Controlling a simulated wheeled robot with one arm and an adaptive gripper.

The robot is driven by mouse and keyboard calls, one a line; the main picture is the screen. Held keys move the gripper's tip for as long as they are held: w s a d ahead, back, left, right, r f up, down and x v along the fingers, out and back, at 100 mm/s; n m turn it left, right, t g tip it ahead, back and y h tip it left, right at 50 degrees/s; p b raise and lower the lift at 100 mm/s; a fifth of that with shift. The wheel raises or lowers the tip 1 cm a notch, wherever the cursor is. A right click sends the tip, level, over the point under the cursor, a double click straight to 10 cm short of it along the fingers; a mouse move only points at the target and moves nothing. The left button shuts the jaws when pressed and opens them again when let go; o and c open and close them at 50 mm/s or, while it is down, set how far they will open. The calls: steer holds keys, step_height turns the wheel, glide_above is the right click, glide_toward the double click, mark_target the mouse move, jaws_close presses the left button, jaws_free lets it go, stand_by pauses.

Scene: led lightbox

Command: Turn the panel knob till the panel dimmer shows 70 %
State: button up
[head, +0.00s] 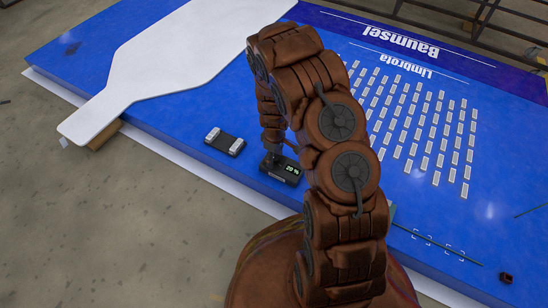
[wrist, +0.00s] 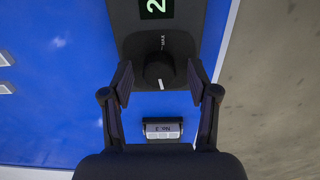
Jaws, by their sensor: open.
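The panel dimmer (head: 279,171) is a small black box near the front edge of the blue board. Its green display (head: 292,168) seems to read 20 %; in the wrist view only a "2" of the display (wrist: 155,8) shows. The round black panel knob (wrist: 158,68) has a white mark pointing to the bottom of the picture, and a "MAX" label lies above it. My gripper (wrist: 160,75) is open, with one finger on each side of the knob; I cannot tell whether they touch it. In the head view my gripper (head: 272,160) hides the knob.
A small plate marked "No. 3" (wrist: 163,128) lies below the knob in the wrist view. A black block with two white pads (head: 224,142) sits left of the dimmer. A large white paddle-shaped panel (head: 185,50) and rows of small white strips (head: 420,120) lie on the blue board (head: 190,170).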

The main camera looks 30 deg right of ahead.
steer(key=shift+c, duration=0.4)
steer(key=c, duration=1)
steer(key=shift+a, duration=0.15)
jaws_close()
steer(key=shift+s+r+p, duration=0.1)
steer(key=shift+p, duration=0.3)
